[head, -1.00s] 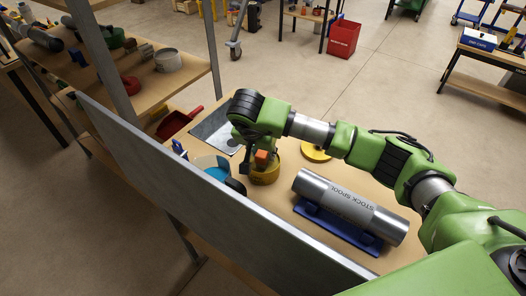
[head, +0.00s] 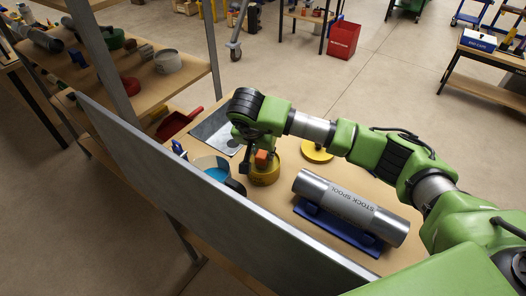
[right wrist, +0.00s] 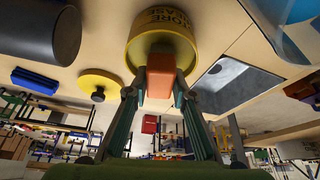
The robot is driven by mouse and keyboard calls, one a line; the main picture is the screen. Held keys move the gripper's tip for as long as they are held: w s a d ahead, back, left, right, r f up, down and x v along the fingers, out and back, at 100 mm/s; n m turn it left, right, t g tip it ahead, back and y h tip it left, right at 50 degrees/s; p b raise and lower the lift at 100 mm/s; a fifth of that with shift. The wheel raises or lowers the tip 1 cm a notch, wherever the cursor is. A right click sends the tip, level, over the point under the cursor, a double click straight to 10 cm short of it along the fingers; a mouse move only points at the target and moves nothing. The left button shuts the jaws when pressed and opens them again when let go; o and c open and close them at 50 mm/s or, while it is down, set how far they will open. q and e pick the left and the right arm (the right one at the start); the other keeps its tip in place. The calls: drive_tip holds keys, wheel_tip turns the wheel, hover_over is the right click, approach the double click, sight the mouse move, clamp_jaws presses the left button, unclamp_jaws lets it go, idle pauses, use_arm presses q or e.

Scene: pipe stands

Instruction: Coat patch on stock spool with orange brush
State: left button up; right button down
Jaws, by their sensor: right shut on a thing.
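My right gripper (head: 252,160) is shut on the orange brush (head: 262,158). In the right wrist view the fingers (right wrist: 158,92) press both sides of the brush's orange block (right wrist: 160,72). The brush is at the mouth of the yellow tin (head: 265,176), lettered with "GREASE" in the wrist view (right wrist: 165,38); its bristles are hidden. The grey stock spool (head: 325,190) lies on a blue cradle (head: 340,232) to the right of the tin. A duller band with the lettering runs round its middle; I cannot make out a separate patch. My left gripper is not in view.
A tub with blue contents (head: 212,170) stands close left of the tin. A grey sheet (head: 215,128) and a yellow disc with a knob (head: 317,152) lie behind. A tall grey panel (head: 200,190) edges the table at the front left. Bare tabletop lies between tin and spool.

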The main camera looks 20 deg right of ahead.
drive_tip(key=shift+s+f, duration=0.1)
idle(1.1)
wheel_tip(320, 180, up, 2)
drive_tip(key=shift+r, duration=0.1)
drive_tip(key=shift+r+p, duration=1.3)
drive_tip(key=shift+r, duration=1.15)
